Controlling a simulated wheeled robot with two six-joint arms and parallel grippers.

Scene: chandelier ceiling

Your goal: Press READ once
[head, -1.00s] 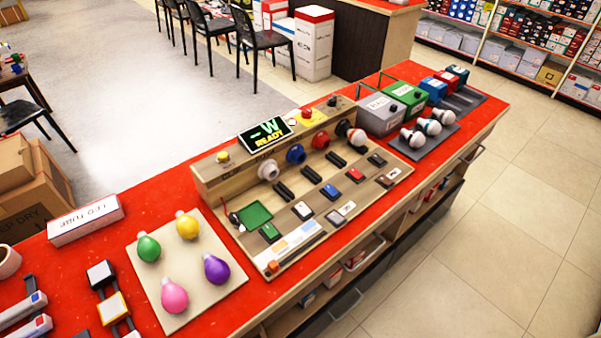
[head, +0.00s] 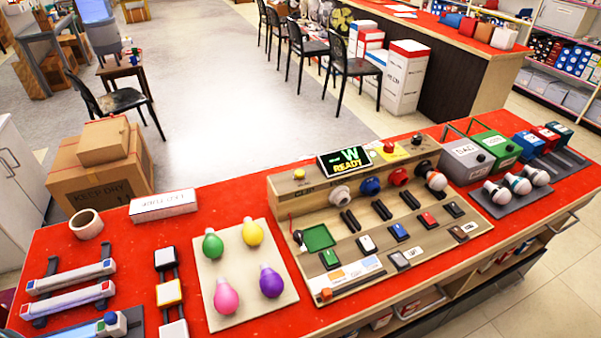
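A wooden test panel (head: 283,203) stands on the red counter. A tilted display (head: 345,160) on its top ledge reads "--W READY". A yellow button (head: 299,174) sits on the ledge left of the display, and a red button (head: 389,146) on a yellow base sits to the right. A dark knob (head: 417,139) is at the ledge's right end. Below are several sockets, one with a white bulb (head: 436,181), and rows of coloured switches, including a blue one (head: 399,231). Small labels are too small to read, so I cannot tell which control is READ. Neither gripper is in view.
A beige board (head: 284,307) with several coloured bulbs lies left of the panel on the red counter (head: 130,245). Tubes (head: 70,277), a tape roll (head: 86,224) and a white box (head: 163,205) are farther left. Grey (head: 468,160) and green (head: 496,150) boxes stand right.

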